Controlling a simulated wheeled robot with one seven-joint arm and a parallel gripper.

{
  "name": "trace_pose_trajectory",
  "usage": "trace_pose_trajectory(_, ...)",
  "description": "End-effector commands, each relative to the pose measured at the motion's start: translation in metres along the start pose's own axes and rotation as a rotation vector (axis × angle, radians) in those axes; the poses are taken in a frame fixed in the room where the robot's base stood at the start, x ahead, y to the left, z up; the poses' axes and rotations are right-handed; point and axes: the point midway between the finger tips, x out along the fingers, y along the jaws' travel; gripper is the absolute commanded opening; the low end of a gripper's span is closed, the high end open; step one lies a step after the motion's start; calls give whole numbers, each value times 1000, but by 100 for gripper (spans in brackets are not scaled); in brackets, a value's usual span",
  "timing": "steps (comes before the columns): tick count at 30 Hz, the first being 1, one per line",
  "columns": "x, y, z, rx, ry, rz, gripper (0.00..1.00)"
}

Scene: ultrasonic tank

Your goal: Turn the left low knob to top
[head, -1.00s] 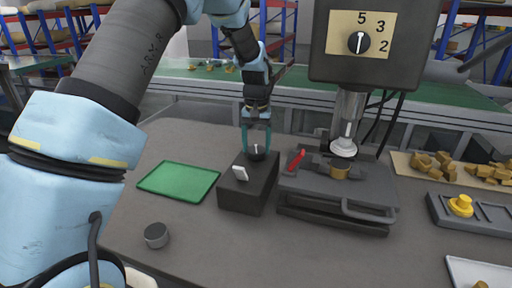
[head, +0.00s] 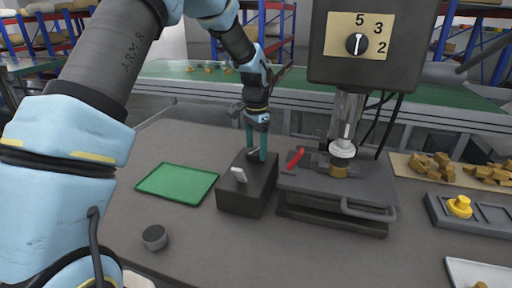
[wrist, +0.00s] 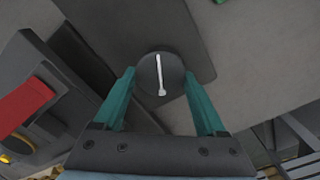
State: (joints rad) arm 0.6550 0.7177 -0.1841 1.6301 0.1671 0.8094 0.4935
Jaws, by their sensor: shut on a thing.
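A low dark box (head: 245,190) stands on the table, left of the press. On its top is a dark round knob (wrist: 160,72) with a white pointer line, nearly upright in the wrist view. In the head view the fingers mostly cover this knob. My gripper (head: 256,150) comes down from above; its teal fingers are closed on opposite sides of the knob, as the wrist view (wrist: 160,95) also shows. A second knob (head: 357,44), on the press head, points up towards 5.
A press base (head: 335,200) with a red handle (head: 295,158) stands close right of the box. A green mat (head: 178,183) lies to the left. A loose grey cylinder (head: 154,237) stands front left.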

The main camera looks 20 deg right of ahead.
Motion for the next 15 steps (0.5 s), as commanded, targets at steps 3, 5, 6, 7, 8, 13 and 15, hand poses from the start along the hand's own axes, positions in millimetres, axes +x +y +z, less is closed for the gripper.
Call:
trace_pose_trajectory(3, -1, -1, 0, 39, 1, -1, 18)
trace_pose_trajectory(5, -1, 0, 0, 55, 1, -1, 18)
trace_pose_trajectory(6, -1, 0, 0, 63, 1, -1, 18)
trace_pose_trajectory(7, -1, 0, 0, 67, 1, -1, 18)
trace_pose_trajectory(8, -1, 0, 0, 71, 2, -1, 18)
trace_pose_trajectory(13, -1, 0, 0, 83, 1, -1, 18)
trace_pose_trajectory(15, -1, 0, 0, 84, 1, -1, 18)
